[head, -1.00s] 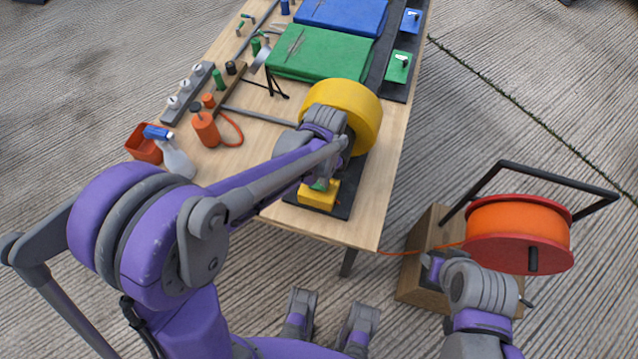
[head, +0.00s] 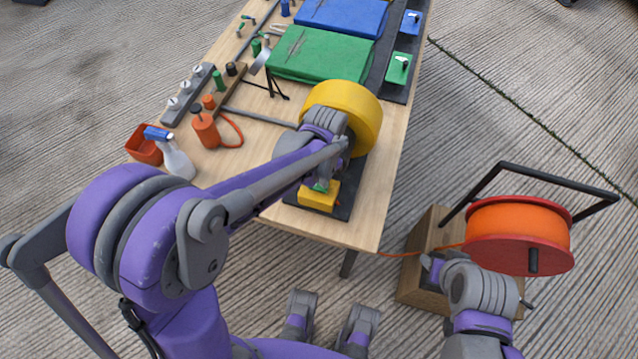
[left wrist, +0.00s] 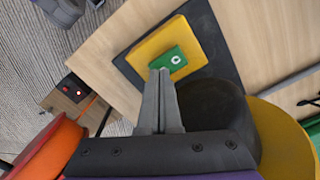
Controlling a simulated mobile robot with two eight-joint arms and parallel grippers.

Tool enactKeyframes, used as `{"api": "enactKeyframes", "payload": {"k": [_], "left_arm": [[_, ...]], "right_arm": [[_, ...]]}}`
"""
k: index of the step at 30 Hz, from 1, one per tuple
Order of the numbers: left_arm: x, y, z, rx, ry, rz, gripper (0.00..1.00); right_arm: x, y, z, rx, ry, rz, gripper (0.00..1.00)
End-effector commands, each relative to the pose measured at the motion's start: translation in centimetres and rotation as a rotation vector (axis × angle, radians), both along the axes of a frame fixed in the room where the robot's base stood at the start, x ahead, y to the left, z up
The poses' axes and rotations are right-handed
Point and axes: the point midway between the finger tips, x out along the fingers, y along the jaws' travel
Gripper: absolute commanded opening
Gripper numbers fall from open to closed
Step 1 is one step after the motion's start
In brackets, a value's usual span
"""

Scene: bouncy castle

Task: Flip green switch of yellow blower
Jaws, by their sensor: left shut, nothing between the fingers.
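The yellow blower (head: 366,108) stands near the front end of the wooden table, with a round yellow housing. Its yellow switch box (head: 317,199) sits in front on a dark base plate. The green switch (left wrist: 168,60) with a white mark is on that box and shows partly in the head view (head: 322,187). My left gripper (left wrist: 160,72) is shut and empty, its tips at the near edge of the green switch; I cannot tell whether they touch it. My right gripper (head: 432,268) hangs at the wooden side of the orange reel; its jaw state is unclear.
An orange cable reel (head: 520,235) stands right of the table (head: 385,200). A green folded sheet (head: 320,54) and a blue one (head: 345,14) lie farther back. A spray bottle (head: 176,160), orange bottle (head: 205,130) and grey strip (head: 188,95) are on the left.

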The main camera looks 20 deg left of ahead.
Motion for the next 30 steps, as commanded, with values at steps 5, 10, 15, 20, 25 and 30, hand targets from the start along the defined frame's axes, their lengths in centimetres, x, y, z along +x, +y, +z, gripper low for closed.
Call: {"api": "enactKeyframes", "payload": {"k": [5, 10, 15, 20, 25, 30], "left_arm": [[0.0, 0.0, 1.8, -0.001, -0.001, 0.000, 0.00], [0.0, 0.0, 3.1, 0.000, 0.000, 0.000, 0.00], [0.0, 0.0, 4.5, 0.000, 0.000, 0.000, 0.00], [0.0, 0.0, 5.7, 0.000, 0.000, 0.000, 0.00], [0.0, 0.0, 6.0, 0.000, 0.000, 0.000, 0.00], [0.0, 0.0, 5.9, 0.000, 0.000, 0.000, 0.00]], "right_arm": [[0.1, 0.0, 1.4, 0.000, -0.004, 0.000, 0.50], [0.2, 0.0, 2.4, 0.000, -0.007, 0.000, 0.50], [0.3, 0.0, 3.3, 0.000, -0.011, 0.000, 0.50], [0.5, 0.0, 4.2, 0.000, -0.014, 0.000, 0.50], [0.5, 0.0, 4.4, 0.000, -0.014, 0.000, 0.50], [0.5, 0.0, 4.3, 0.000, -0.014, 0.000, 0.50]]}}
